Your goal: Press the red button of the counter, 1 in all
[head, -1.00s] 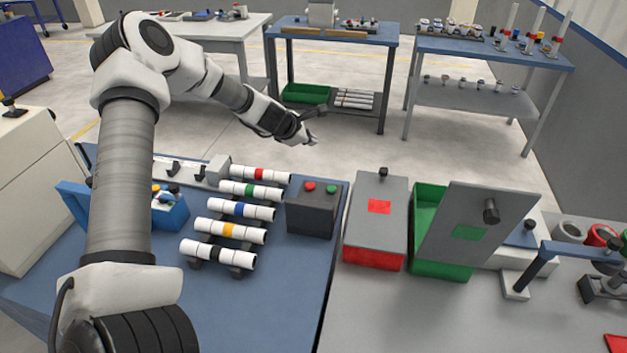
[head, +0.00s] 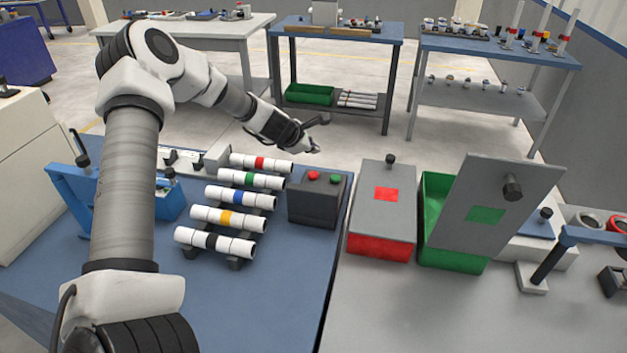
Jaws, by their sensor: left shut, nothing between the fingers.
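The counter is a dark grey box (head: 316,205) on the right part of the blue bench, with a red button (head: 313,176) on the left of its top and a green button (head: 335,178) beside it. Both buttons are uncovered in the head view. My left gripper (head: 315,148) is above and just behind the box, apart from it, with its fingers shut and empty. My right gripper is not in view.
A rack of white pipes (head: 222,217) with coloured bands lies left of the counter. A red bin (head: 380,245) with a grey lid and a green bin (head: 450,259) with a raised grey lid stand to the right. Bare blue bench (head: 250,305) lies in front.

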